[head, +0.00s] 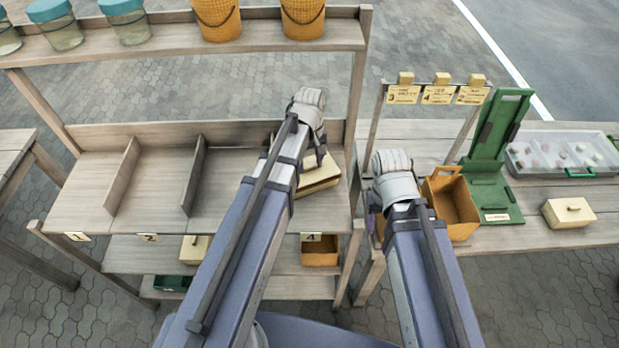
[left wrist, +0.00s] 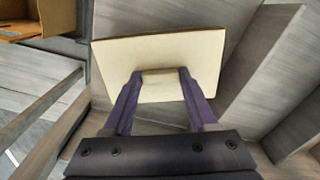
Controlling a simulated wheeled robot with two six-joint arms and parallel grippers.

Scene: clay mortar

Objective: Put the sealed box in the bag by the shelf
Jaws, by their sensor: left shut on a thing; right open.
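A cream box (head: 320,182) is in the right-hand bay of the shelf's middle board (head: 240,180), partly hidden by my left arm. My left gripper (head: 316,158) is shut on the handle of its lid; the left wrist view shows the box (left wrist: 125,60) flat between dark fingers (left wrist: 160,78). I cannot tell whether it touches the board. An open tan bag (head: 453,205) with a raised handle stands on the right table beside the shelf. A corner of it seems to show in the left wrist view (left wrist: 20,22). My right gripper (head: 378,205) is open just left of the bag, its fingers mostly hidden.
Another cream box (head: 568,214) sits on the right table, near a green stand (head: 490,190) and a clear tray (head: 560,153). Yellow tags (head: 438,94) hang from a rail behind the bag. Jars and orange buckets (head: 303,18) line the top shelf. Dividers (head: 193,175) split the middle board.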

